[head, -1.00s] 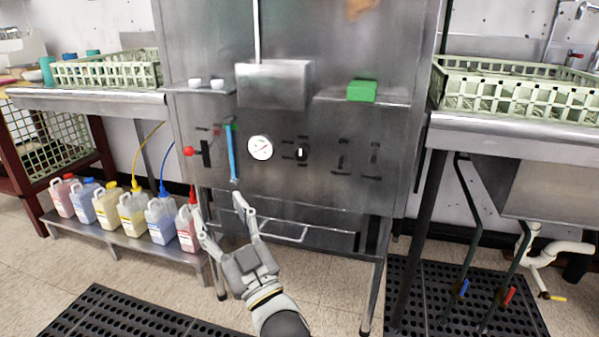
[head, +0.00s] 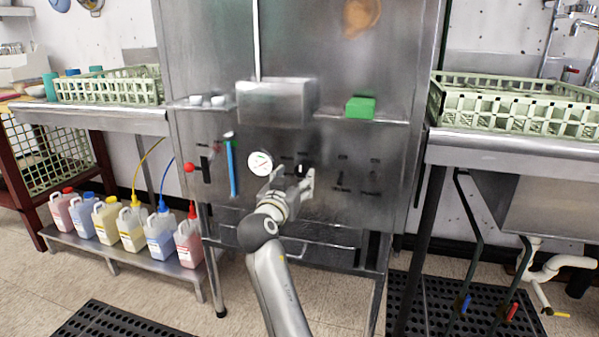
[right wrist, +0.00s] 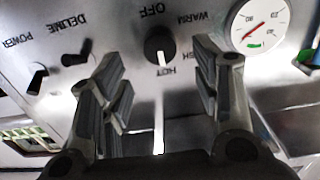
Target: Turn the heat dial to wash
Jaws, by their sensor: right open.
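The heat dial (right wrist: 160,45) is a round black knob with a white mark. In the head view the dial (head: 301,170) is partly covered by my right gripper (head: 292,181), which is up at the steel panel. In the right wrist view my right gripper (right wrist: 158,72) is open, its fingers on either side and the dial between and just beyond their tips. Contact does not show. My left gripper is not in view.
A white gauge (head: 260,162) sits close beside the dial. DELIME (right wrist: 76,52) and POWER (right wrist: 38,78) switches are on the other side. A red-knobbed lever (head: 189,168) and a blue tool (head: 231,166) are farther left. A shelf with a green block (head: 360,107) juts out above.

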